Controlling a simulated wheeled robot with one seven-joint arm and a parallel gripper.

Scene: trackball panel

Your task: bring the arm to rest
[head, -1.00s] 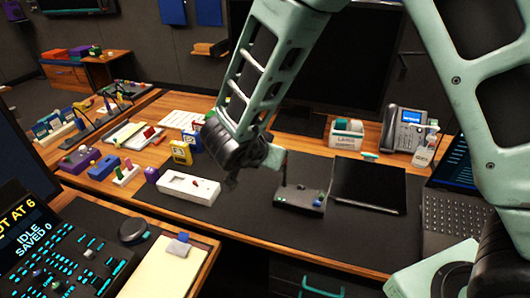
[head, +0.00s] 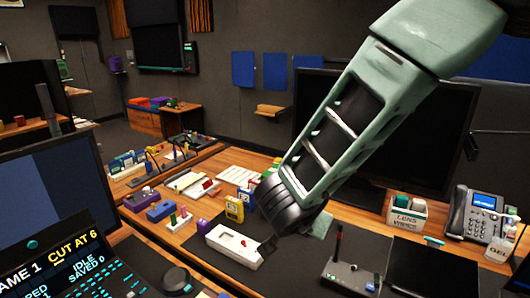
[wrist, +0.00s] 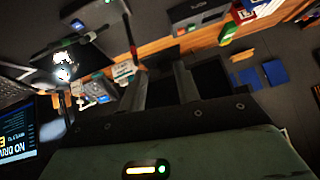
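My arm crosses the head view from the upper right, and its pale green link slopes down to a dark wrist. My gripper (head: 268,247) is at its lower end, in front of a white device (head: 236,249) with a small red part. In the wrist view my gripper (wrist: 160,70) shows two grey fingers standing apart with nothing seen between them. In the head view its fingers are small and partly hidden by the wrist.
A black control box (head: 351,274) with a red-tipped stick stands on the desk mat, right of my gripper. Behind are a large dark monitor (head: 440,135), a lens-wipes box (head: 405,215) and a phone (head: 480,212). Small colored blocks crowd the desk's left. A lit console (head: 75,262) is at lower left.

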